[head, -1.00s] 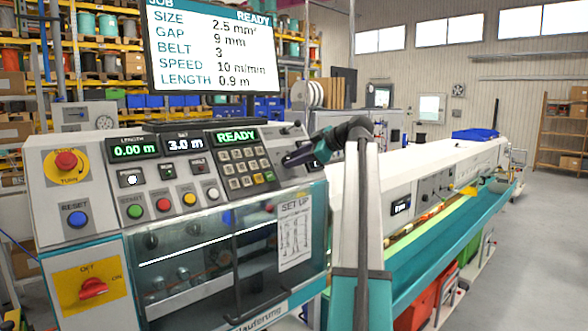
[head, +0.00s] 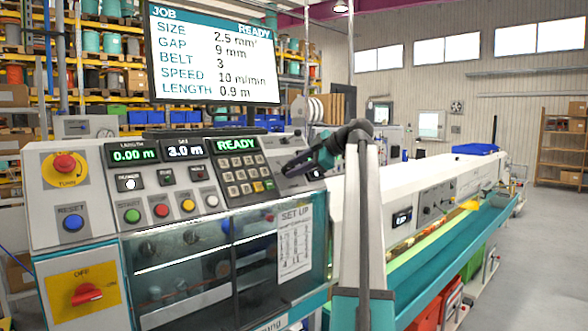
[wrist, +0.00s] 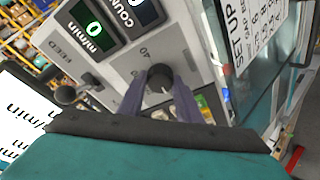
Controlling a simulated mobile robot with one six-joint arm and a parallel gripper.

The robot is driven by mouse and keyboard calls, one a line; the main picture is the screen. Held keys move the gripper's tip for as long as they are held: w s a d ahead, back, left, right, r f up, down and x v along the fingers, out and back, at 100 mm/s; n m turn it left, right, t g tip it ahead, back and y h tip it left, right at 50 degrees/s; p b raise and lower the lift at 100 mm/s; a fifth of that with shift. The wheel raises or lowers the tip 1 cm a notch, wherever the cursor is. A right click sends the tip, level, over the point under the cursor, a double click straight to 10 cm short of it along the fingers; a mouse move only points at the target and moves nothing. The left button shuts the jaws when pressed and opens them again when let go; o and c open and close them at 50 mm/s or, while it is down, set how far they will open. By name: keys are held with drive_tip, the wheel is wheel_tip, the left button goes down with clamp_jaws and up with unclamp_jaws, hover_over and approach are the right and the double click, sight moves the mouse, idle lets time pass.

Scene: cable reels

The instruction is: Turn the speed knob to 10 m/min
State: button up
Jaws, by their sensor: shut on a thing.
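The speed knob (wrist: 159,80) is a dark round knob on the grey panel in the wrist view, with a printed 40 beside it. My gripper (wrist: 160,92) has its two purple fingers on either side of the knob and is shut on it. The knob's pointer and most of its scale are hard to make out. A green display (wrist: 93,30) marked m/min reads 0. In the head view my gripper (head: 297,168) is at the panel's right end, right of the keypad, and the knob is hidden there. The job screen (head: 213,55) lists speed 10 m/min.
A lever with a round black ball (wrist: 66,96) stands beside the knob near the word FEED. The keypad (head: 243,175) and coloured push buttons (head: 160,210) lie to the left. A clear cover (head: 210,260) with a set-up sheet (head: 295,243) is below.

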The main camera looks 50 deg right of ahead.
drive_tip(key=o, duration=1)
drive_tip(key=shift+w+a+r, duration=0.1)
drive_tip(key=shift+w+r, duration=0.05)
drive_tip(key=shift+o, duration=0.2)
drive_tip(key=b+v, duration=0.1)
drive_tip(key=v, duration=1.3)
drive_tip(key=shift+b, duration=0.35)
